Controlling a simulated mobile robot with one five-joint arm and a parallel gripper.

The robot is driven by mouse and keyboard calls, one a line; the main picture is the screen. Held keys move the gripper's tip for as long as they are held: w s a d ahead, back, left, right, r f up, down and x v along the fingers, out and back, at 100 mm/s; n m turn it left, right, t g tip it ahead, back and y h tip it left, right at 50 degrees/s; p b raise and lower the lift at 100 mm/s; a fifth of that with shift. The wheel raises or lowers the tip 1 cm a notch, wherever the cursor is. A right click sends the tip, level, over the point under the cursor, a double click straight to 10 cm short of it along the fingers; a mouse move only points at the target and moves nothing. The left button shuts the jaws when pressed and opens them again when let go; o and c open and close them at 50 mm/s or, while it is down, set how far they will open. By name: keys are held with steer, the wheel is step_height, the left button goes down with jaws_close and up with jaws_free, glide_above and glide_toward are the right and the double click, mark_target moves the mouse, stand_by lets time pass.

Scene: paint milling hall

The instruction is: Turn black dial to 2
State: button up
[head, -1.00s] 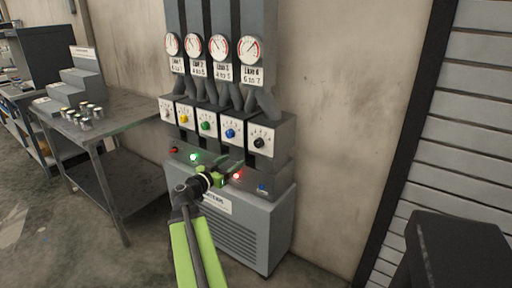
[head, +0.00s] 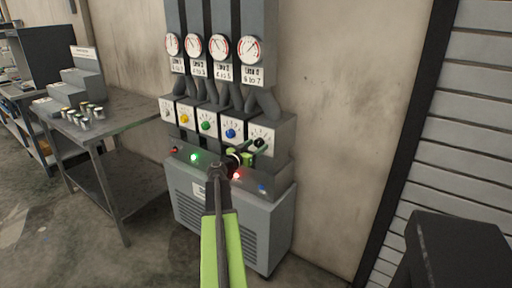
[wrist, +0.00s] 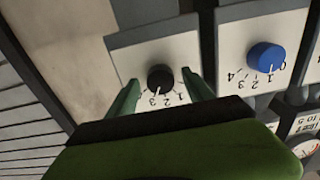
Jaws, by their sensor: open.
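The black dial (wrist: 160,76) sits on a white square plate (wrist: 157,52) with printed numbers, seen upside down in the wrist view. A pale mark shows on its lower side near the numbers; I cannot tell exactly which one it points at. My gripper (wrist: 160,80) is open, with one green finger on each side of the dial and a gap to it on both sides. In the head view my gripper (head: 257,149) is in front of the rightmost plate (head: 265,132) and mostly hides the dial.
The blue dial (head: 230,133) is beside the black one on the left, then green (head: 208,126) and yellow (head: 185,119) dials. Gauges (head: 250,48) are above. Lit red (head: 237,175) and green (head: 194,157) lamps are on the ledge below. A metal table (head: 110,120) stands left.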

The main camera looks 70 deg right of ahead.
steer(key=shift+c, duration=0.2)
steer(key=c, duration=1.2)
steer(key=shift+d, duration=0.15)
jaws_close()
steer(key=shift+n, duration=0.3)
steer(key=shift+s+a+n, duration=0.1)
steer(key=shift+a+n, duration=0.1)
steer(key=shift+n, duration=2.4)
